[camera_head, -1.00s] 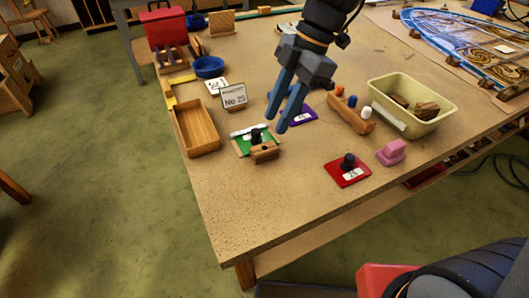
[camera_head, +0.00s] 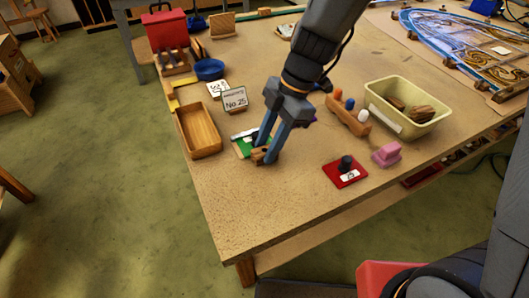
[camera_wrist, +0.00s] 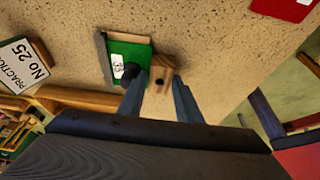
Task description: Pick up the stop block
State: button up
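The stop block appears to be the small wooden block (camera_head: 259,156) at the front edge of a green card, near the table's left side. In the wrist view the block (camera_wrist: 161,73) shows a dark round hole and lies just ahead of and between my fingertips. My gripper (camera_head: 264,150) points down at it, fingers apart, partly hiding the block and the card in the head view. In the wrist view my gripper (camera_wrist: 158,80) has one finger on each side of the block. Whether the fingers touch it I cannot tell.
The green card (camera_wrist: 127,58) with a dark knob stands right beside the block. A red card (camera_head: 334,174), pink block (camera_head: 387,155) and cream bin (camera_head: 427,127) are to the right. The front table is clear.

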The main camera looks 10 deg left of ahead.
jog(key=c, duration=0.7)
